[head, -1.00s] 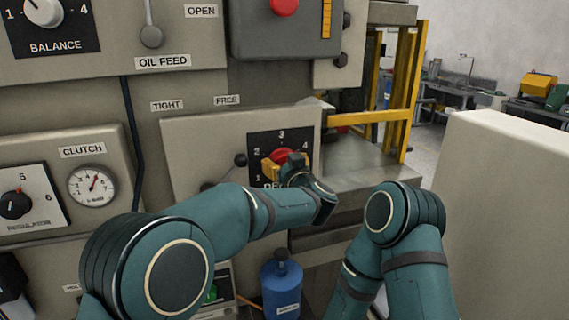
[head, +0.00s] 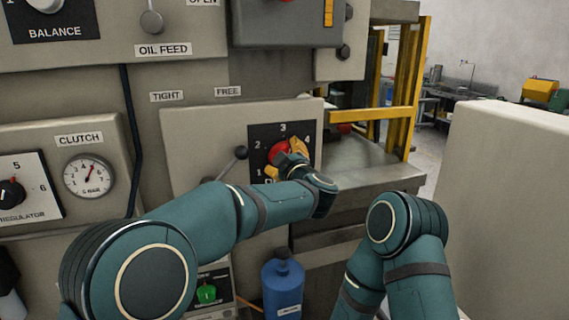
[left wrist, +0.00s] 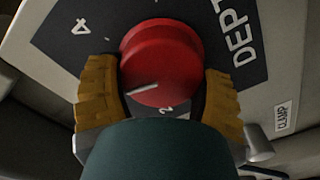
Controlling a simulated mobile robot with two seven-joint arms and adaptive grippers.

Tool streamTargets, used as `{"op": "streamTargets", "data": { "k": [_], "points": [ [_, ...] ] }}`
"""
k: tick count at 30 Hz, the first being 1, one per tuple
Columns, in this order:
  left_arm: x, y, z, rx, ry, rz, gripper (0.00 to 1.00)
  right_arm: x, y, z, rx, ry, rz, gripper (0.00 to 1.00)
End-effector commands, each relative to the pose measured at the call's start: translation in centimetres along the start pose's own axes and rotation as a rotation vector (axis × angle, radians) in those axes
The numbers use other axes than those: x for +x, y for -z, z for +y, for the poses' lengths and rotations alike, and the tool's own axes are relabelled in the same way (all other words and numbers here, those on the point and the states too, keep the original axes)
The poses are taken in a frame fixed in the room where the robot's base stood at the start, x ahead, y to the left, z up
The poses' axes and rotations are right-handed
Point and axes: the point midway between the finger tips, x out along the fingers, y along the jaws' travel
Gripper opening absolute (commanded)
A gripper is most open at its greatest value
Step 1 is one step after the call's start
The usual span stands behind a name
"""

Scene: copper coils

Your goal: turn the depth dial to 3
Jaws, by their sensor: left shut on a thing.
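The red depth dial (head: 279,148) sits on a black plate (head: 256,133) numbered 1 to 4. My left gripper (head: 284,158) is shut on it, with one yellow finger at its upper right and the other at its lower left. In the left wrist view the fingers clasp both sides of the red knob (left wrist: 161,52). Its white pointer line (left wrist: 142,89) lies between the 4 and the 2, toward the side where the 3 belongs. The 3 itself is hidden there, and shows at the plate's top in the head view. My right gripper is out of view.
A lever with a dark ball (head: 241,152) stands just left of the dial plate. A blue bottle (head: 283,285) is below.

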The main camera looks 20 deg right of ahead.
Motion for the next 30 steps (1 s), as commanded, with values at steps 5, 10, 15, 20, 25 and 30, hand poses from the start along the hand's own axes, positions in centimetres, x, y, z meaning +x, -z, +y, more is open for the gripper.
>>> {"op": "streamTargets", "data": {
  "k": [5,10,15,20,25,30],
  "points": [
    [0.0,-0.2,-0.3,-0.111,0.001,-0.002,0.33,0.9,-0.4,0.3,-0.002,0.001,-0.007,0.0],
    [0.0,-0.2,-0.3,-0.185,0.001,-0.002,0.33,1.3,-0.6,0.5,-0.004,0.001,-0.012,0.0],
    [0.0,-0.1,-0.3,-0.224,0.001,-0.002,0.33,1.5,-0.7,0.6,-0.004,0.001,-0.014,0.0],
    [0.0,-0.1,-0.2,-0.239,0.001,-0.002,0.33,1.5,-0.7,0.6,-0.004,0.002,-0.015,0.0],
    [0.0,-0.1,-0.2,-0.24,0.001,-0.002,0.33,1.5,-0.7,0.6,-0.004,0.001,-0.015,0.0],
    [0.0,-0.1,-0.2,-0.239,0.001,-0.002,0.33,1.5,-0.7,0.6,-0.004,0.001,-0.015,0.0]
  ]
}}
